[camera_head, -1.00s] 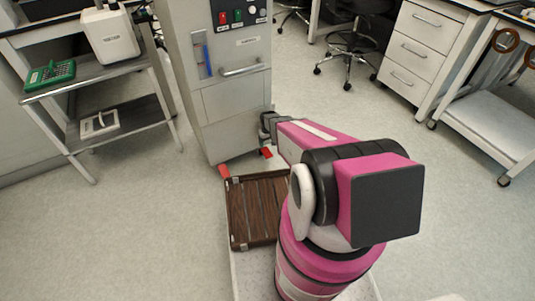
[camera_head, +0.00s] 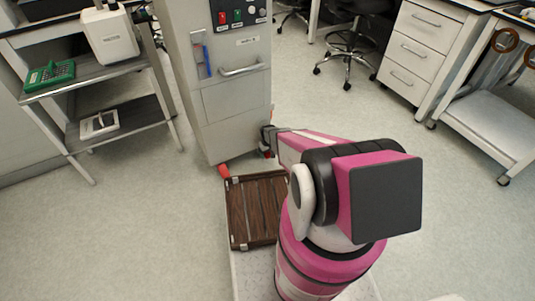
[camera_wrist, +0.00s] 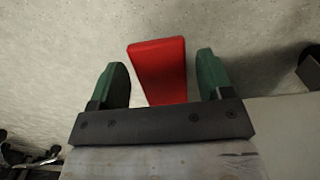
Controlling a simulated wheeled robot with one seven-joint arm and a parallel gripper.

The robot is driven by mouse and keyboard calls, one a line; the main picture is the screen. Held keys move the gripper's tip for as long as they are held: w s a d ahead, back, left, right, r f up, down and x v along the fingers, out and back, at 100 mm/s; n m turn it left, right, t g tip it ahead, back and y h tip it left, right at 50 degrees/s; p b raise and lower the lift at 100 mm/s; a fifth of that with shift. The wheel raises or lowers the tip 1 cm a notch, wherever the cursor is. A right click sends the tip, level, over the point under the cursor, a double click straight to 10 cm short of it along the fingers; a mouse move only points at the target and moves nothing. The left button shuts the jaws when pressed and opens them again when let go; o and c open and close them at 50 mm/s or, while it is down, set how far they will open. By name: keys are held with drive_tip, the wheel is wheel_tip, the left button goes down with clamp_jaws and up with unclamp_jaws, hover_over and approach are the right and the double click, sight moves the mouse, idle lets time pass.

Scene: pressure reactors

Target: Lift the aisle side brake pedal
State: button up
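Two red brake pedals stick out at the base of the grey cabinet (camera_head: 235,105). The left pedal (camera_head: 224,171) is in plain sight in the head view. The right pedal, on the open-floor side, is mostly hidden by my gripper (camera_head: 266,142) in the head view. In the wrist view a red pedal (camera_wrist: 160,70) lies between the two green fingers of my gripper (camera_wrist: 161,62). The fingers are apart, with a gap on each side of the pedal. Whether the pedal is up or down is not clear.
A dark slatted wooden case (camera_head: 257,215) lies in front of the cabinet, left of my arm. A metal shelf cart (camera_head: 125,138) stands at the left. A drawer unit (camera_head: 413,55) and a white cart (camera_head: 490,120) stand at the right.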

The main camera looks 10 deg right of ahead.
sight(267, 154)
drive_tip(key=c, duration=1.1)
drive_tip(key=shift+o, duration=0.2)
drive_tip(key=shift+r+g, duration=0.35)
drive_tip(key=shift+g, duration=0.35)
drive_tip(key=o, duration=1.3)
drive_tip(key=r, duration=0.4)
drive_tip(key=shift+s+a+r, duration=0.15)
drive_tip(key=shift+a+r, duration=0.05)
drive_tip(key=shift+r, duration=0.15)
drive_tip(key=s+a+r, duration=0.5)
drive_tip(key=a+r, duration=0.1)
drive_tip(key=a, duration=0.3)
drive_tip(key=shift+s+a+r, duration=0.15)
drive_tip(key=shift+s+a, duration=0.15)
drive_tip(key=shift+a, duration=0.05)
drive_tip(key=shift+d, duration=0.1)
